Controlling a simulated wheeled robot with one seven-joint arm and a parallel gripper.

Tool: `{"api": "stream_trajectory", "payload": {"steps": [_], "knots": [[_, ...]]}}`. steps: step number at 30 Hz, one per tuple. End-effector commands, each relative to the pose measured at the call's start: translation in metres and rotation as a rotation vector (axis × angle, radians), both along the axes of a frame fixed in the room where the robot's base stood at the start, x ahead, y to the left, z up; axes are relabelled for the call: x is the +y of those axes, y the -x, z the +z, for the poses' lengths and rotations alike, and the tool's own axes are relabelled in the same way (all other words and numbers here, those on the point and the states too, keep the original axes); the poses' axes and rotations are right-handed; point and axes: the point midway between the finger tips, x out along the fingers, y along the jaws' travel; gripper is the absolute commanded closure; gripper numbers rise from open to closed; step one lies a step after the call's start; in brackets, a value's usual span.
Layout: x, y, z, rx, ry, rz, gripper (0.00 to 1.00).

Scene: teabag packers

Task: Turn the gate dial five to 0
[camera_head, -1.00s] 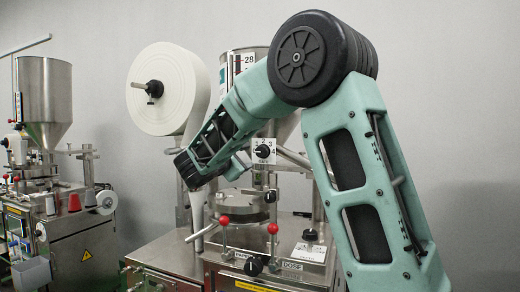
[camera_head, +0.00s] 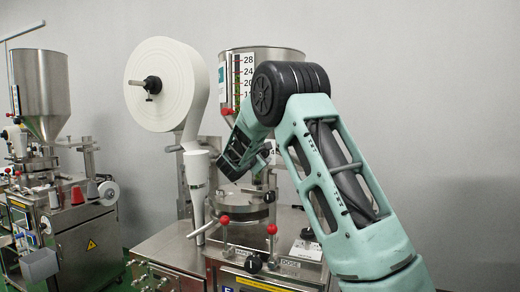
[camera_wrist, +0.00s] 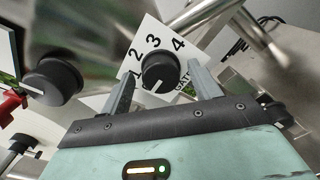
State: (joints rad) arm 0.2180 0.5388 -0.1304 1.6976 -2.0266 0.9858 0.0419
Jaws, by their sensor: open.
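The gate dial (camera_wrist: 160,72) is a round black knob on a white plate marked 1, 2, 3 and 4, with a partly covered label. Its white pointer line points to the lower left in the wrist view, away from the visible numbers. My gripper (camera_wrist: 162,75) is open, one finger on each side of the knob; I cannot tell whether they touch it. In the head view my arm hides the knob, and only a bit of the plate (camera_head: 277,153) with the 4 shows. The gripper's fingers are not clear there.
A second black knob (camera_wrist: 52,82) sits left of the dial in the wrist view. A metal rod (camera_wrist: 208,25) crosses above right. In the head view, a steel hopper (camera_head: 285,58), a white paper roll (camera_head: 158,85) and a white paper cone (camera_head: 197,180) stand around my arm.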

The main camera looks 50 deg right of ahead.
Motion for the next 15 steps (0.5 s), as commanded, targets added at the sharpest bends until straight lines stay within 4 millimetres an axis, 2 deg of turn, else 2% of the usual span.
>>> {"api": "stream_trajectory", "payload": {"steps": [10,11,15], "knots": [[-0.0039,-0.0015,-0.0004,0.0,-0.001,0.001,0.38],[-0.0039,-0.0015,-0.0004,0.0,0.0,0.0,0.43],[-0.0038,-0.0014,-0.0004,0.0,0.0,0.0,0.82]]}}
